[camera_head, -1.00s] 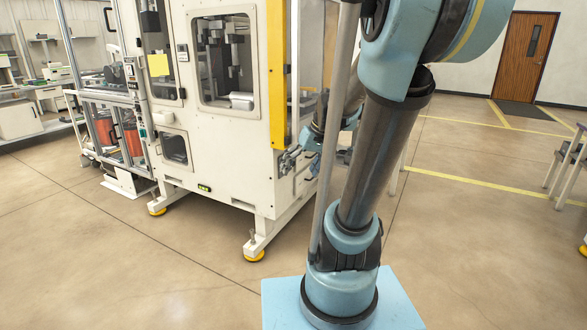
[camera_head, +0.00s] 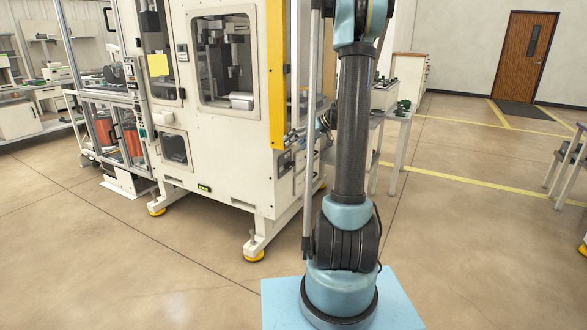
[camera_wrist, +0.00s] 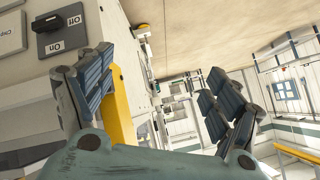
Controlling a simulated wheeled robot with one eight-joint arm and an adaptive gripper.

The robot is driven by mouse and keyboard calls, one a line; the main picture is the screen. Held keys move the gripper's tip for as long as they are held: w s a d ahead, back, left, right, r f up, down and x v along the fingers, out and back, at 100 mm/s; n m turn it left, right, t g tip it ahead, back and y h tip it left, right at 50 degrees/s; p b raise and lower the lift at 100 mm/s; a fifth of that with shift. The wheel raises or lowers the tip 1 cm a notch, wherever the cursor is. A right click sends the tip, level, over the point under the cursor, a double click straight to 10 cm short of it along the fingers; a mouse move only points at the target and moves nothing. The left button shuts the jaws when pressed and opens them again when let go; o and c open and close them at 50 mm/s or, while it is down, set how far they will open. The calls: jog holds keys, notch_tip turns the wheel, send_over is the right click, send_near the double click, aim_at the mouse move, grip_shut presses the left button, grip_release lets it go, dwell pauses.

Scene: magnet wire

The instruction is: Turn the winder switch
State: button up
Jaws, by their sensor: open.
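The winder switch (camera_wrist: 50,23) is a black knob on a grey plate with "Off" and "On" labels, at the top left of the wrist view. It is on a pale machine panel. My gripper (camera_wrist: 158,75) is open with nothing between its dark ribbed fingers. The left finger is nearer the switch, below and to the right of it in the picture, and the knob is outside the jaws.
A yellow strip (camera_head: 276,75) runs down the machine's corner, and its feet (camera_head: 255,250) stick out at floor level. A table (camera_head: 398,125) with a green item stands behind my arm. Open floor (camera_head: 480,240) lies to the right.

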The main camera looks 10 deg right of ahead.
jog(key=w+d+f+n+t+y, duration=0.15)
jog(key=w+d+f, duration=0.25)
jog(key=w, duration=0.4)
jog(key=n+t+y, duration=0.3)
jog(key=t+y, duration=0.1)
send_near(292, 164)
jog(key=x, duration=0.9)
jog(key=shift+w+a+f, duration=0.1)
jog(key=shift+w+f, duration=0.05)
jog(key=shift+c, duration=0.3)
jog(key=c, duration=1)
